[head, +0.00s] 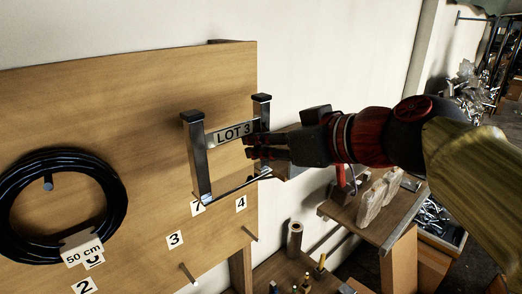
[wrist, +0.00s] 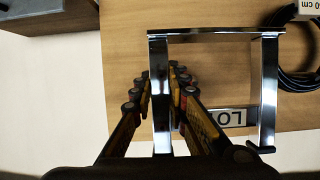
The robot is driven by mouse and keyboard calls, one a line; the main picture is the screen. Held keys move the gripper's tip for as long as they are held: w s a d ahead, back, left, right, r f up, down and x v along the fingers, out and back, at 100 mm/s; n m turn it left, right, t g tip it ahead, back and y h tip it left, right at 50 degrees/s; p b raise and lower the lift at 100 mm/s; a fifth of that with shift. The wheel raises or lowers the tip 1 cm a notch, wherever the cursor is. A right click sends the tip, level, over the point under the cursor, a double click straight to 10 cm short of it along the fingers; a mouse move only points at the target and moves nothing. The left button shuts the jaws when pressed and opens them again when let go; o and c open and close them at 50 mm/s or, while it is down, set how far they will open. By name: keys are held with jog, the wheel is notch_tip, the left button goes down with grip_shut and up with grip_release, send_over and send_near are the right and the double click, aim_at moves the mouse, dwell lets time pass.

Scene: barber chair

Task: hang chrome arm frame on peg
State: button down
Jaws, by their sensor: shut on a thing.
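The chrome arm frame (head: 197,160) is in front of the wooden peg board (head: 130,110), with two flat chrome uprights, black ends, a thin lower bar and a "LOT 3" tag (head: 233,132). My gripper (head: 252,146) is shut on its right-hand upright in the head view. In the wrist view the fingers (wrist: 162,88) lie on both sides of the left leg of the frame (wrist: 268,90). One peg (head: 188,272) sticks out below the number 3 label and another (head: 249,233) below the number 4 label. Both look bare. A further label is partly covered by the frame.
A black cable coil (head: 65,205) tagged "50 cm" hangs on a peg at the left of the board. A bench (head: 375,215) with pale blocks stands right of the board. A grey roll (head: 294,238) and small bottles (head: 306,283) stand on a lower surface.

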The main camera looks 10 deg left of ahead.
jog(key=shift+w+a+p, duration=1.35)
jog(key=shift+a+p, duration=0.05)
jog(key=shift+a, duration=0.25)
jog(key=shift+w+a+p, duration=1.3)
jog(key=shift+a+p, duration=0.1)
jog(key=shift+a, duration=0.25)
jog(key=shift+w+a+p, duration=1.35)
jog(key=shift+a+p, duration=0.05)
jog(key=shift+a, duration=0.25)
jog(key=shift+f+b, duration=1.05)
jog(key=shift+b, duration=0.25)
jog(key=c, duration=1.7)
grip_release()
jog(key=shift+f, duration=0.15)
jog(key=shift+o, duration=0.2)
jog(key=shift+f, duration=0.1)
